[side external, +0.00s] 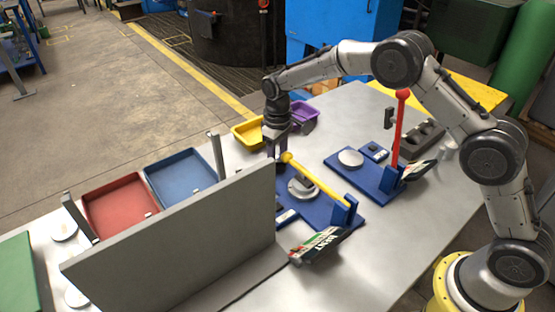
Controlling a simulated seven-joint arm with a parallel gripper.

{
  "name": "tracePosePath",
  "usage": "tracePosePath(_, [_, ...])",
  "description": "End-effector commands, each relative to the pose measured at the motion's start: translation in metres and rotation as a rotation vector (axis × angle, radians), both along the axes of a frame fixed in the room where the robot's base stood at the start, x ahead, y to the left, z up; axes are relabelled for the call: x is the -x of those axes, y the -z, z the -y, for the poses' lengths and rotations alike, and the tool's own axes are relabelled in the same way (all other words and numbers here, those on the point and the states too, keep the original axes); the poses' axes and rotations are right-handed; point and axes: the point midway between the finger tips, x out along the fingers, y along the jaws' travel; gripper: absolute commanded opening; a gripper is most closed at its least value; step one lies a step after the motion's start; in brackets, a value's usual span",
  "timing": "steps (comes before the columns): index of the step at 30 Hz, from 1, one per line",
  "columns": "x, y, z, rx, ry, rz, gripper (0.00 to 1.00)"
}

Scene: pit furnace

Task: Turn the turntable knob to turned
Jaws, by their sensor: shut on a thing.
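My gripper (276,150) points down behind the grey upright panel, at the ball end of a yellow lever (318,179). It looks shut on the lever's yellow ball knob (286,157), though its fingertips are partly hidden. The lever slants down to the right to a blue pivot on a blue base plate (318,211). A round metal disc (297,193) with a dark block on it sits on that plate, partly under the lever. I cannot tell for certain which part is the turntable knob.
A grey upright panel (190,240) stands in front of my gripper. A red upright lever (400,125) on a second blue base stands to the right. Red (120,207) and blue (180,178) trays lie left; yellow (246,132) and purple (305,112) bins stand behind.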

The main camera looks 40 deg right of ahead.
Motion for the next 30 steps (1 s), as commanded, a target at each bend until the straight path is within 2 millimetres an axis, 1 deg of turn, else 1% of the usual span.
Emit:
tracePosePath(3, [0.000,-0.001,0.000,0.000,0.037,0.000,0.00])
tracePosePath(11, [0.000,-0.001,0.000,0.000,0.042,0.001,0.00])
tracePosePath(12, [0.000,-0.001,0.000,0.000,0.042,0.001,0.54])
tracePosePath(16, [0.000,-0.001,0.000,0.000,0.041,0.001,0.77])
tracePosePath(17, [0.000,-0.001,0.000,0.000,0.040,0.001,0.78])
tracePosePath(25, [0.000,-0.001,0.000,0.000,0.039,0.001,0.78])
tracePosePath(28, [-0.001,-0.006,0.000,-0.001,0.039,0.003,0.78])
tracePosePath(30, [-0.001,-0.015,0.000,-0.001,0.039,0.004,0.78])
